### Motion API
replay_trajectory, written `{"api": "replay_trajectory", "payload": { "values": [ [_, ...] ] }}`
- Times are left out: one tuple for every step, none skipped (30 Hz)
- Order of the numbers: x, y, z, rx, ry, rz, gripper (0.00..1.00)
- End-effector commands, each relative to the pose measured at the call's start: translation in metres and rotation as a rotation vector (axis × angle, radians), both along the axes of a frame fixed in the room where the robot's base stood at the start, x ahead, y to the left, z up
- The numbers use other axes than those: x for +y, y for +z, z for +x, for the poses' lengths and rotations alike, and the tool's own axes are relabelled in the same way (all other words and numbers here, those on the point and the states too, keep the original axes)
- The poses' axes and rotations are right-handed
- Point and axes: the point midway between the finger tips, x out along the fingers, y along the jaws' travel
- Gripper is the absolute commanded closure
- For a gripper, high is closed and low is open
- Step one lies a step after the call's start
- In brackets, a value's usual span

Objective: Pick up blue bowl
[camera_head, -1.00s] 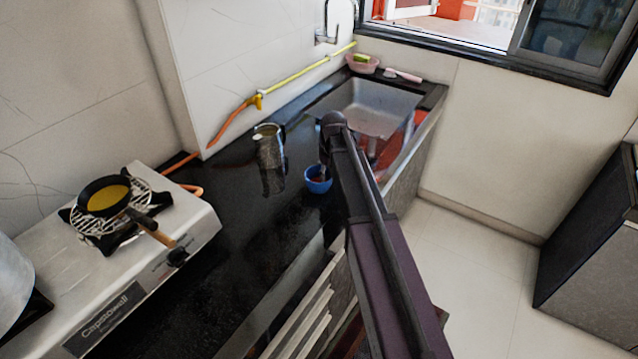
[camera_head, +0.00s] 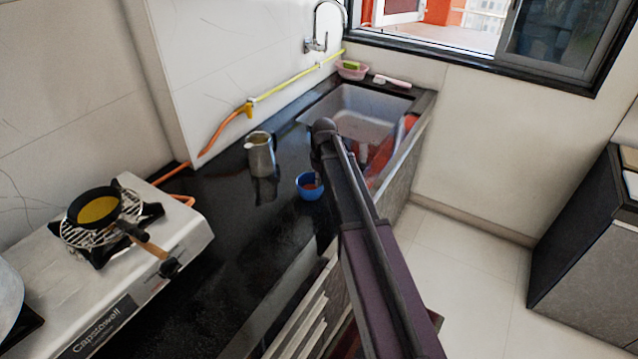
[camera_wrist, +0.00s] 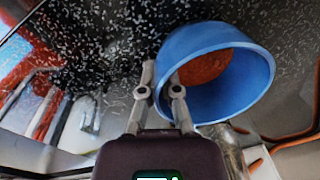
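The blue bowl (camera_head: 307,189) is on or just above the dark counter, beside my gripper. I cannot tell whether the bowl touches the counter.
A metal pot (camera_head: 261,155) stands behind and left of the bowl. A stove (camera_head: 150,262) with a pan (camera_head: 95,208) is at the left. A sink (camera_head: 362,112) lies behind my arm. A hose (camera_head: 285,90) runs along the wall. The counter (camera_head: 225,245) in front is clear.

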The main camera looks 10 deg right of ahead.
Motion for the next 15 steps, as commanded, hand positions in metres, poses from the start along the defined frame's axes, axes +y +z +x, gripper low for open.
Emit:
{"api": "replay_trajectory", "payload": {
  "values": [
    [0.0,0.003,0.0,0.0,0.0,0.0,1.0],
    [0.0,0.004,0.0,0.0,0.0,0.0,1.0],
    [0.0,0.006,0.0,0.0,0.0,0.0,1.0],
    [0.0,0.008,0.0,0.0,0.0,0.0,1.0],
    [0.0,0.01,0.0,0.0,0.0,0.0,1.0],
    [0.0,0.013,0.0,0.0,0.0,0.0,1.0],
    [0.0,0.015,0.0,0.0,0.0,0.0,1.0],
    [0.0,0.017,0.0,0.0,0.0,0.0,1.0],
    [0.0,0.02,0.0,0.0,0.0,0.0,1.0],
    [0.0,0.023,0.0,0.0,0.0,0.0,1.0],
    [0.0,0.025,0.0,0.0,0.0,0.0,1.0],
    [0.0,0.029,0.0,0.0,0.0,0.0,1.0],
    [0.0,0.032,0.0,0.0,0.0,0.0,1.0],
    [0.0,0.034,0.0,0.0,0.0,0.0,1.0],
    [0.0,0.038,0.0,0.0,0.0,0.0,1.0]
  ]
}}
